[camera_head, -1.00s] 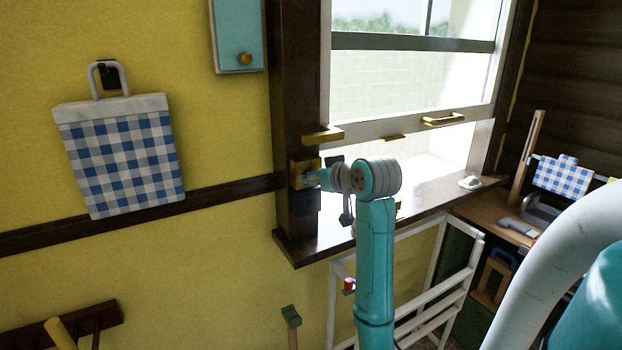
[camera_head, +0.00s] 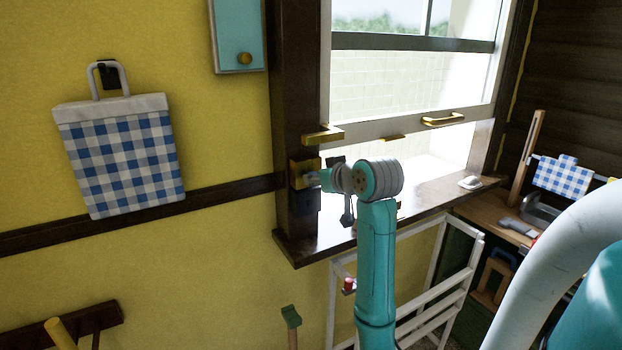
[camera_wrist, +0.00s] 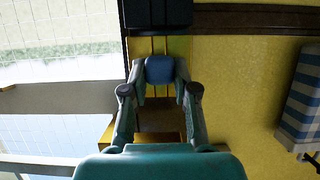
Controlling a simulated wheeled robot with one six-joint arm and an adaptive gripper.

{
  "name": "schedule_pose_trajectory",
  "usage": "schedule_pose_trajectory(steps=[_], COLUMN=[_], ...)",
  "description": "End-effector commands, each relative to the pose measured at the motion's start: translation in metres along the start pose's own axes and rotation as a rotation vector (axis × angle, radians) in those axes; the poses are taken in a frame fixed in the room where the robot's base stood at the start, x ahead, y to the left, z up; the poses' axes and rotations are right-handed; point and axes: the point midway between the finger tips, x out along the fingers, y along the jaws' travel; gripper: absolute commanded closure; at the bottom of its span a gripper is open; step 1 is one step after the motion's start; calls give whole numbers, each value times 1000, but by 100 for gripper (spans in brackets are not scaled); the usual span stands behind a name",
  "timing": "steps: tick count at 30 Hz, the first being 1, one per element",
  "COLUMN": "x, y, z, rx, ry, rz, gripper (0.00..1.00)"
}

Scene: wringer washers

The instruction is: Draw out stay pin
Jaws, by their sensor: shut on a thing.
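The stay pin shows as a blue knob (camera_wrist: 159,69) in the wrist view, between the fingertips of my gripper (camera_wrist: 160,76). My gripper is shut on it, with a finger on each side. In the head view my gripper (camera_head: 318,180) is at the dark window post, beside a brass plate (camera_head: 298,170). The pin is mostly hidden there by my gripper and wrist. I cannot tell how deep the pin's shank sits.
The window sash (camera_head: 395,127) with a brass handle (camera_head: 442,119) is right of the post. A brass catch (camera_head: 322,135) juts out just above my gripper. The dark sill (camera_head: 335,240) lies below. A checked bag (camera_head: 120,158) hangs left on the yellow wall.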

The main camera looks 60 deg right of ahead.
Motion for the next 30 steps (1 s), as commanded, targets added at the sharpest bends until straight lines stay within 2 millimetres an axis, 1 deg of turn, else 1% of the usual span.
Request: schedule_pose_trajectory(steps=[30], x=[-41], y=[0], z=[17], rx=[0], ry=[0], rz=[1], gripper=[100])
